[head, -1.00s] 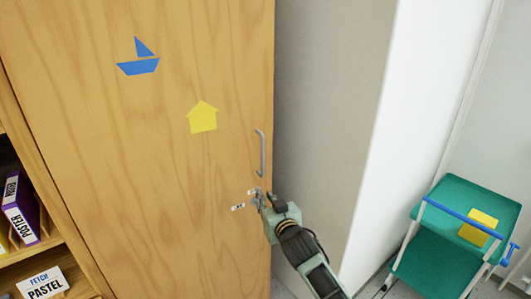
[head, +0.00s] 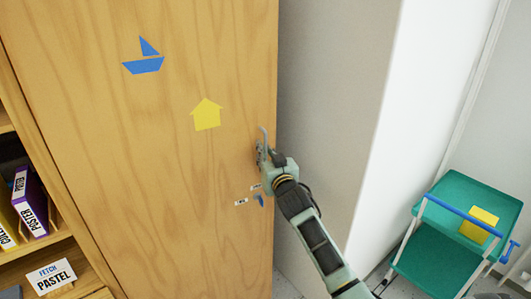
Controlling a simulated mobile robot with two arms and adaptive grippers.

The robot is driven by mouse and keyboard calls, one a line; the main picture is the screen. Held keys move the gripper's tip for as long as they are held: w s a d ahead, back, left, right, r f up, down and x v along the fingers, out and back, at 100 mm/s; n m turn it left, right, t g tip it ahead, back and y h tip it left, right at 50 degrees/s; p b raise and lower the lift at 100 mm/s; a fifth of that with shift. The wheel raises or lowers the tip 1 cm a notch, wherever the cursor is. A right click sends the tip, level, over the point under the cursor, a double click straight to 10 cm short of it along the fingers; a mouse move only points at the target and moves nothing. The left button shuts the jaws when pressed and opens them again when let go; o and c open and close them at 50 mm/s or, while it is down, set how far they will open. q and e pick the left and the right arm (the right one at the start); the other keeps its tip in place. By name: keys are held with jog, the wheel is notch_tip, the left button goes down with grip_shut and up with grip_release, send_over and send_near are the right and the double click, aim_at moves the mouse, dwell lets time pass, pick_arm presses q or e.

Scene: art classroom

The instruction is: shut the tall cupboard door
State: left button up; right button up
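The tall cupboard door (head: 150,160) is a large light-wood panel filling the left and middle of the head view. It carries a blue boat shape (head: 143,65) and a yellow house shape (head: 206,115). Its grey bar handle (head: 264,133) is near the right edge. My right gripper (head: 260,152) is at the lower part of this handle and covers it. Its fingers are partly hidden and too small to tell whether they grip it. I cannot tell how far the door stands open. My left gripper is not in view.
Open shelves with purple and yellow folders (head: 29,203) and a PASTEL label (head: 50,277) are at the left. A pale wall (head: 335,110) stands right of the door.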

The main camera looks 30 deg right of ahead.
jog(key=shift+c, duration=0.5)
grip_shut()
